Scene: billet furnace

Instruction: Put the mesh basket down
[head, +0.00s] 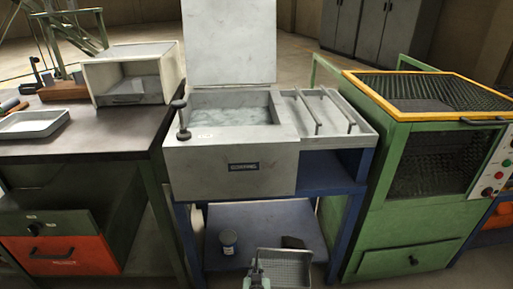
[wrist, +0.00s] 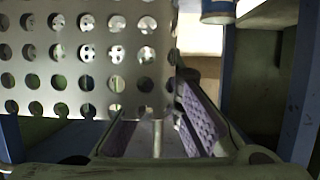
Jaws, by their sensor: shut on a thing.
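The mesh basket (head: 287,268), a grey perforated metal box, shows at the bottom edge of the head view, in front of the blue stand's lower shelf (head: 262,222). My gripper (head: 257,272) is at the basket's left side and is partly cut off by the picture edge. In the wrist view the basket's wall with round holes (wrist: 85,60) fills the upper left. There my gripper's purple-padded fingers (wrist: 158,128) are shut around a thin metal rod that seems to be the basket's handle. The basket's underside is hidden, so I cannot tell whether it touches anything.
A small can (head: 228,243) and a dark block (head: 293,242) are on the lower shelf. Above it is a tank (head: 228,172) with its lid raised and a side rack (head: 330,112). A dark-topped bench (head: 100,135) stands left, a green cabinet (head: 405,210) right.

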